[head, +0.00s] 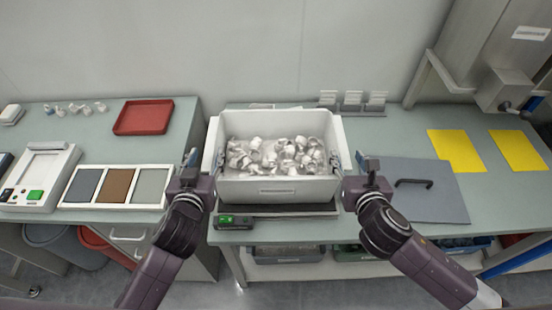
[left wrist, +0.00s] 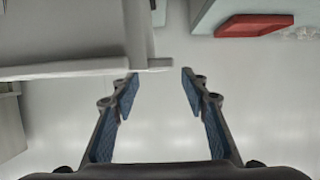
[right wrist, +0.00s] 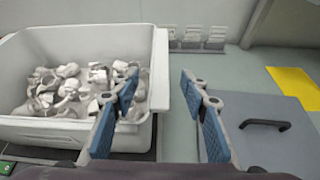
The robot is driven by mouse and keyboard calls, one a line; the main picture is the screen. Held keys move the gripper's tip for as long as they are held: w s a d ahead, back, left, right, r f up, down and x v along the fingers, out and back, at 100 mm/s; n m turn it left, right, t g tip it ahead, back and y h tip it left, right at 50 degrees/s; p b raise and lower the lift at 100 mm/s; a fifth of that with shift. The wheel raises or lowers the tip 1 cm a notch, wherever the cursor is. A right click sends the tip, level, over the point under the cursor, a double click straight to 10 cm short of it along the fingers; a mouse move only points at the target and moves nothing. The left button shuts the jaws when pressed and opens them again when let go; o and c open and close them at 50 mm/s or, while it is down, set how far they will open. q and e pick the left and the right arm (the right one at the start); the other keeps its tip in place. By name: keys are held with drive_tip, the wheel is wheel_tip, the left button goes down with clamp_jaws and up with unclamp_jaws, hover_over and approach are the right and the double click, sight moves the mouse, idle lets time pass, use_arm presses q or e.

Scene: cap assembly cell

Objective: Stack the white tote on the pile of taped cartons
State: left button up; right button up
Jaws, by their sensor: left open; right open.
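The white tote (head: 275,187) is filled with white cap-like parts and stands on a dark low platform at the front of the middle bench. It also shows in the right wrist view (right wrist: 75,133). My left gripper (head: 192,160) is open at the tote's left side. In the left wrist view its fingers (left wrist: 158,80) are apart, with a pale edge reaching between their tips. My right gripper (head: 362,161) is open at the tote's right side. In the right wrist view its fingers (right wrist: 160,82) appear either side of the tote's right rim. Contact cannot be told. No taped cartons are in view.
A device with a green display (head: 232,220) sits below the tote's front. A grey panel with a black handle (head: 424,200) and yellow sheets (head: 455,150) lie to the right. A red tray (head: 144,117) and a three-colour panel (head: 117,186) lie on the left bench. Small white racks (head: 352,100) stand behind.

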sight(211, 141)
use_arm(q)
drive_tip(key=shift+s+r, duration=0.2)
use_arm(e)
drive_tip(key=shift+s+r, duration=0.2)
drive_tip(key=shift+s, duration=0.05)
use_arm(q)
drive_tip(key=shift+x, duration=3.95)
use_arm(e)
drive_tip(key=shift+x, duration=3.95)
use_arm(q)
drive_tip(key=shift+c, duration=0.6)
use_arm(e)
drive_tip(key=shift+c, duration=0.5)
use_arm(q)
clamp_jaws()
use_arm(e)
clamp_jaws()
use_arm(q)
drive_tip(key=shift+w+r, duration=0.1)
drive_tip(key=shift+r, duration=0.15)
use_arm(e)
drive_tip(key=shift+w+r, duration=0.1)
drive_tip(key=shift+r, duration=0.15)
